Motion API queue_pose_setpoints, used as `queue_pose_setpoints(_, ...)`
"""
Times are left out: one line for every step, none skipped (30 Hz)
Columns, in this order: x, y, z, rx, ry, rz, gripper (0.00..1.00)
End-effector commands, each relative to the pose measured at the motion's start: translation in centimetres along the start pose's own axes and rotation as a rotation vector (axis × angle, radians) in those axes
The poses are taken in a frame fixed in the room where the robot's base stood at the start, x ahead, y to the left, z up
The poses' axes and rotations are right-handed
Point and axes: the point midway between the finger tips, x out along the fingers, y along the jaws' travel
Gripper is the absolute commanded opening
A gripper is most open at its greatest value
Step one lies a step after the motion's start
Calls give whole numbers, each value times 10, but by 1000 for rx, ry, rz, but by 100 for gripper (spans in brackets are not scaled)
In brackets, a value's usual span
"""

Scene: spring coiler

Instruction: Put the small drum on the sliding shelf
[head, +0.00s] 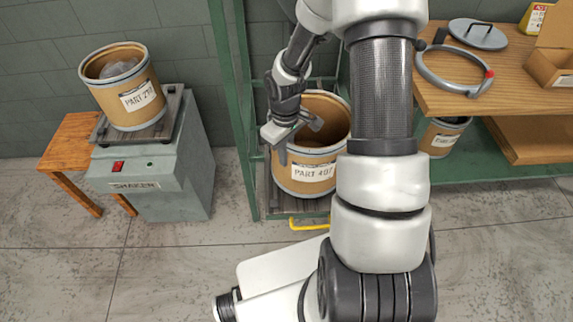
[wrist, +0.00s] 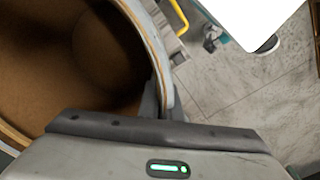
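The tan drum labelled PART 407 (head: 312,172) is upright and open-topped inside the green rack. It sits over a dark shelf (head: 284,205) with a yellow handle (head: 308,226) at the front; I cannot tell if its base touches. My gripper (head: 283,157) is at the drum's front-left rim. The wrist view shows the drum's empty brown inside (wrist: 75,60), and my gripper (wrist: 163,105) with its fingers close together on either side of the rim, looking shut on it. Another drum, PART 210 (head: 138,100), stands on the shaker, and a third (head: 443,138) is under the bench.
The grey shaker (head: 150,180) stands left beside a small wooden table (head: 70,150). The rack's green post (head: 240,110) is close left of my gripper. A wooden bench (head: 500,95) at right holds a ring clamp (head: 440,83) and lid (head: 478,34). The front floor is clear.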

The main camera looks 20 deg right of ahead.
Motion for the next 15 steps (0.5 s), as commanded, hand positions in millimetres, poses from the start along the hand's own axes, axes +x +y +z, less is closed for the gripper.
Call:
queue_pose_setpoints(4, 0, -1, -1, 2, 2, 0)
queue_pose_setpoints(7, 0, -1, -2, 2, 1, 0)
queue_pose_setpoints(13, 0, -1, -2, 0, 0, 0)
queue_pose_setpoints(17, -1, 0, -1, 0, 0, 0)
queue_pose_setpoints(22, -1, -1, -1, 0, 0, 0)
queue_pose_setpoints(27, 0, -1, -1, 1, 0, 0)
queue_pose_setpoints(31, 0, -1, -1, 0, 0, 0)
queue_pose_setpoints(33, 0, 0, -1, 0, 1, 0)
queue_pose_setpoints(35, 0, -1, -1, 1, 1, 0)
queue_pose_setpoints(35, 0, -1, -1, 1, 2, 0)
queue_pose_setpoints(35, 0, -1, -1, 2, 2, 0)
queue_pose_setpoints(34, 1, -1, -1, 2, 2, 0)
queue_pose_setpoints(34, 1, -1, 0, 3, 2, 0)
queue_pose_setpoints(34, 1, -1, 0, 2, 2, 0)
queue_pose_setpoints(34, 0, -1, 0, 2, 2, 0)
